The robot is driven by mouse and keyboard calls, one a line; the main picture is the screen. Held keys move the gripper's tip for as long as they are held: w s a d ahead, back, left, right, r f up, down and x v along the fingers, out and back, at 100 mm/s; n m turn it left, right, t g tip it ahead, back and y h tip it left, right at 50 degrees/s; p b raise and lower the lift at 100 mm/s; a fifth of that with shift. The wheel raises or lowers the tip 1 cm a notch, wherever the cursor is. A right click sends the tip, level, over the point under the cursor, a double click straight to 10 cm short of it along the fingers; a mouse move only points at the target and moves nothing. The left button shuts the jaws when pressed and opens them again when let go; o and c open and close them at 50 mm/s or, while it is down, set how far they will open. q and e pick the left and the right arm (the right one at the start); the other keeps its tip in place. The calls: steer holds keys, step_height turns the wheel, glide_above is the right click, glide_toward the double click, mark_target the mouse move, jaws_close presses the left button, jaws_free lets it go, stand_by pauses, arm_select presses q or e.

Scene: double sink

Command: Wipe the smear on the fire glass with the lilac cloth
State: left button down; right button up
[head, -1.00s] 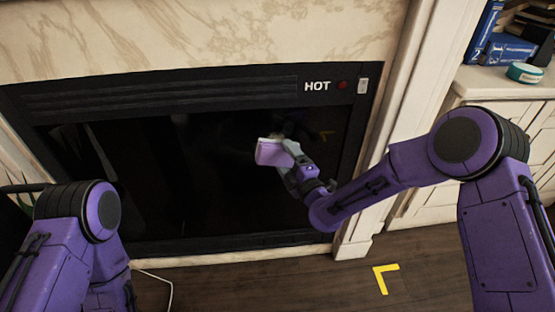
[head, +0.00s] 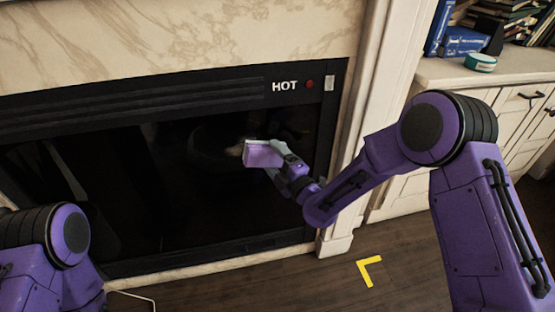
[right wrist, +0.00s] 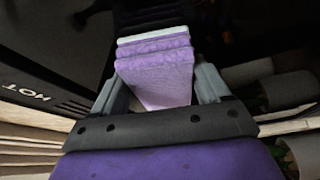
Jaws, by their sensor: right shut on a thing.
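The dark fire glass (head: 130,190) sits in a black frame in the fireplace. A faint pale smear (head: 228,148) shows on the glass, just up and left of the cloth; part of it may be hidden. My right gripper (head: 282,160) is shut on the folded lilac cloth (head: 260,156), which is held at the glass. I cannot tell if it touches. In the right wrist view the cloth (right wrist: 157,75) fills the space between the fingers. My left arm shows at the lower left, but its gripper is out of view.
The black frame carries the word HOT, a red light (head: 310,84) and a white switch (head: 329,83). A white cabinet (head: 440,75) with books (head: 462,41) and a teal round tin (head: 480,62) stands right. A yellow corner mark (head: 369,270) lies on the wooden floor.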

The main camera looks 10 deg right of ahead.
mark_target(265, 155)
steer(key=shift+w+a+r+b, duration=0.1)
steer(key=shift+a+b, duration=0.4)
steer(key=shift+a, duration=4.85)
steer(key=shift+a+r+p, duration=0.1)
steer(key=shift+r+p, duration=0.75)
steer(key=shift+r, duration=0.1)
steer(key=shift+d+f, duration=0.1)
steer(key=shift+d, duration=1.95)
steer(key=shift+d+b, duration=0.65)
steer(key=shift+d, duration=1.35)
steer(key=shift+d+b, duration=0.45)
steer(key=shift+d, duration=1.55)
